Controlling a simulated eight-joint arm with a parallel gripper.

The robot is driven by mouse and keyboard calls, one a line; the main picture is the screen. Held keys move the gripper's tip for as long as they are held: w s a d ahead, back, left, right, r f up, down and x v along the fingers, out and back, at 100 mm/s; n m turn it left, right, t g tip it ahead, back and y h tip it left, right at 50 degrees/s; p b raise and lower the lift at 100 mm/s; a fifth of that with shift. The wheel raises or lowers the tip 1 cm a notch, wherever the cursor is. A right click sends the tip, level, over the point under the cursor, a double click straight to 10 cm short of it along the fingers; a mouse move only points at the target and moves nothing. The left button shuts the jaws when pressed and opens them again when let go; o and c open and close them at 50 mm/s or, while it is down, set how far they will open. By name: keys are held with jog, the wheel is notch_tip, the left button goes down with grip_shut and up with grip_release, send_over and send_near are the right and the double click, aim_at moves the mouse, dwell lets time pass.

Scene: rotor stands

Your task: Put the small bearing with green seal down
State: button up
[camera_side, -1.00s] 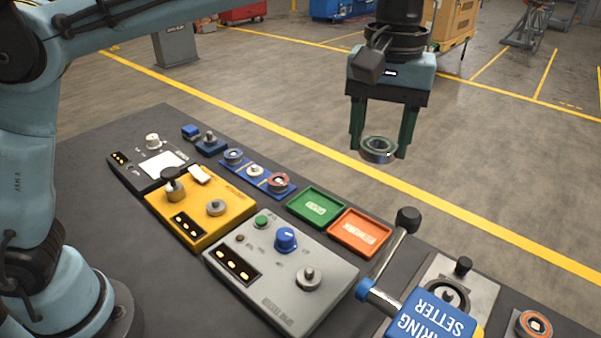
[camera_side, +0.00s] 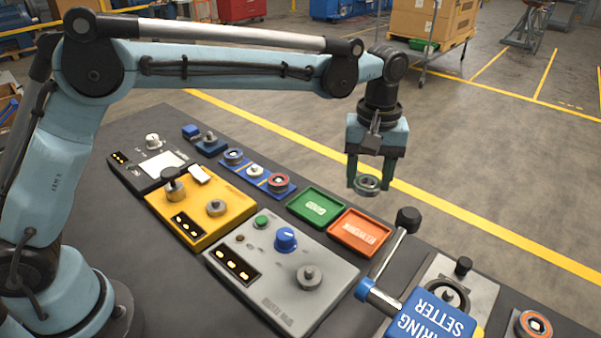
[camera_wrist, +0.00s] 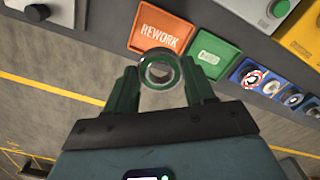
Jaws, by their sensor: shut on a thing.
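The small bearing with green seal (camera_side: 367,184) is between the fingers of my gripper (camera_side: 368,178). My gripper is shut on it and holds it in the air, beyond the far edge of the table in the side view. In the wrist view the bearing (camera_wrist: 158,70) shows as a ring with a green band between the two green fingers (camera_wrist: 160,88). The green tray (camera_side: 315,207), marked GOOD, and the orange tray (camera_side: 360,231), marked REWORK, lie on the table near it. Both trays look empty.
A blue rack (camera_side: 255,172) with several parts lies left of the trays. A grey tester box (camera_side: 285,275) and a yellow box (camera_side: 203,208) stand nearer. A bearing with an orange ring (camera_side: 533,326) lies far right.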

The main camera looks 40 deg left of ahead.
aim_at(359, 234)
notch_tip(359, 234, down, 12)
jog(key=shift+r, duration=0.15)
dwell(0.4)
jog(key=o, duration=1.2)
notch_tip(359, 234, up, 12)
jog(key=s+a+r+m+t, duration=0.3)
jog(key=s+a+r, duration=0.3)
jog(key=a, duration=0.5)
jog(key=s+a+f+m+t, duration=0.3)
jog(key=s+a, duration=0.5)
jog(key=s, duration=0.3)
jog(key=shift+s+f+m+t, duration=0.35)
jog(key=shift+f+t, duration=0.25)
jog(key=shift+f, duration=0.4)
